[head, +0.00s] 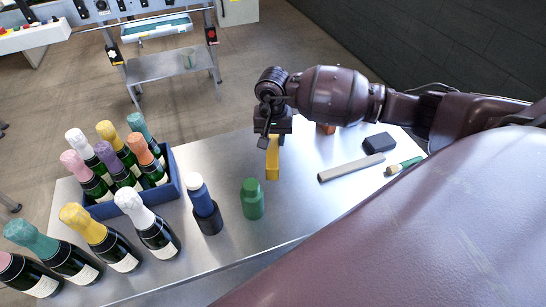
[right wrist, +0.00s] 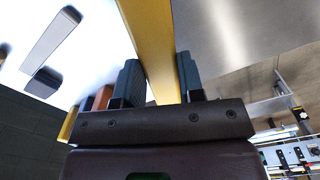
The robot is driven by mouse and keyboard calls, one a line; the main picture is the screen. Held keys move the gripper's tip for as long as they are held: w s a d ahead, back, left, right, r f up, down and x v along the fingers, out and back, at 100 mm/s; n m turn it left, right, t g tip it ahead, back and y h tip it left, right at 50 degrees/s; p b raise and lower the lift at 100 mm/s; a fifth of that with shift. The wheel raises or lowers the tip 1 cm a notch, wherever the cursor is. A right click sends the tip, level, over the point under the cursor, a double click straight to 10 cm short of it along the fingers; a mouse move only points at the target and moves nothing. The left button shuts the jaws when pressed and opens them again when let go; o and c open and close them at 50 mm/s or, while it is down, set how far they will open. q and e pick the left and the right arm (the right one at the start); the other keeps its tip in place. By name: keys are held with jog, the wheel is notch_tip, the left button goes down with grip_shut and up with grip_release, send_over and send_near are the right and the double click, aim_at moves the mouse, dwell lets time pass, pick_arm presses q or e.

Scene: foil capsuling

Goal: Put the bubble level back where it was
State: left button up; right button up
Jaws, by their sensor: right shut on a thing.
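The bubble level (head: 272,165) is a yellow bar in the head view, pointing down from my right gripper (head: 274,139) over the steel table. In the right wrist view the yellow bar (right wrist: 150,45) runs between the two dark finger pads of the right gripper (right wrist: 158,85), which is shut on it. The level looks raised above the table, but its exact height is hard to tell. My left gripper is not in view.
A blue crate (head: 172,187) holds several foil-topped bottles; more stand in front. A grey bar (head: 350,168), black block (head: 379,143) and green-handled brush (head: 404,165) lie right. An orange thing (right wrist: 103,97) is partly hidden.

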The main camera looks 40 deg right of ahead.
notch_tip(320, 180, down, 5)
jog(key=shift+r, duration=0.15)
notch_tip(320, 180, down, 4)
jog(key=shift+r, duration=0.1)
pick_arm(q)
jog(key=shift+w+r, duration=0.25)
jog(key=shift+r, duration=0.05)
pick_arm(e)
jog(key=shift+f, duration=0.25)
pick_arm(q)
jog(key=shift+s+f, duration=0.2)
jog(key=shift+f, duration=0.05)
pick_arm(e)
jog(key=o, duration=1.1)
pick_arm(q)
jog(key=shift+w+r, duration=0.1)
pick_arm(e)
jog(key=shift+r, duration=0.1)
